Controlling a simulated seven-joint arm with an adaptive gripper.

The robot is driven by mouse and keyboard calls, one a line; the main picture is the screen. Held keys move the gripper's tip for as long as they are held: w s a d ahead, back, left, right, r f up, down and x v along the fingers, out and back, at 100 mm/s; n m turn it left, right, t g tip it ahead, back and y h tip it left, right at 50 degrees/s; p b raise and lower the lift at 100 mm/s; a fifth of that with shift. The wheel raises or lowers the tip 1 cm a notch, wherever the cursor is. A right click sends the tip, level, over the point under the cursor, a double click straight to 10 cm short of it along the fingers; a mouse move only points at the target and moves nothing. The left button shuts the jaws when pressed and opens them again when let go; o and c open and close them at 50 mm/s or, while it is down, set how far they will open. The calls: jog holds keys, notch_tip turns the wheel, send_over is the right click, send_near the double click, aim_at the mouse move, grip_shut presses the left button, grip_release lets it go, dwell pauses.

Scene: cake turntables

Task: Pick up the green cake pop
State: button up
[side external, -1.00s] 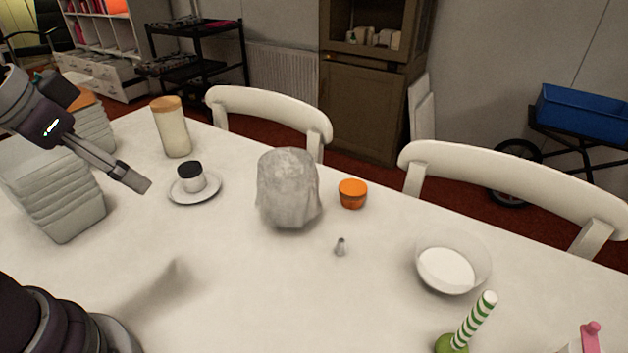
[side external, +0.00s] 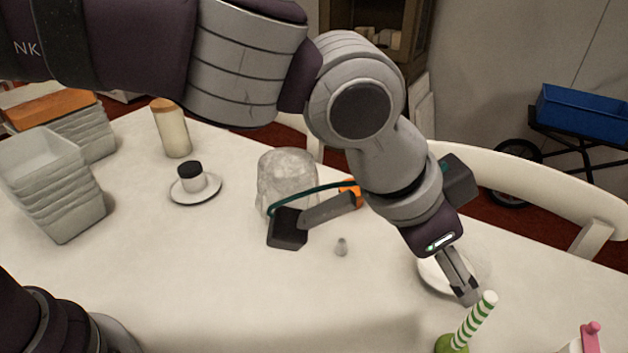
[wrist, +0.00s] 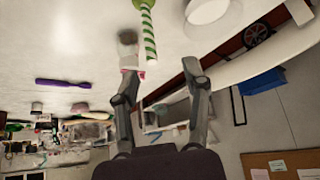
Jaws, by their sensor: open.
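The green cake pop (side external: 452,345) stands at the front right of the white table, its green and white striped stick pointing up and leaning right. It also shows at the top of the wrist view (wrist: 149,35), the stick reaching down toward the space between my fingers. My gripper (side external: 468,294) is open and empty in the side view, just behind and left of the stick's top. It also shows in the wrist view (wrist: 161,72), fingers apart. I cannot tell whether a finger touches the stick.
A white bowl (side external: 432,277) stands behind my gripper, partly hidden. A pink-topped thing (side external: 590,336) is at the lower right edge. A purple utensil (wrist: 64,84) shows in the wrist view.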

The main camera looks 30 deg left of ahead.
aim_at(476, 311)
jog(key=x, duration=0.7)
jog(key=s+d+x, duration=0.1)
jog(key=x, duration=0.2)
jog(key=shift+d+f, duration=0.2)
jog(key=shift+f, duration=0.15)
grip_shut()
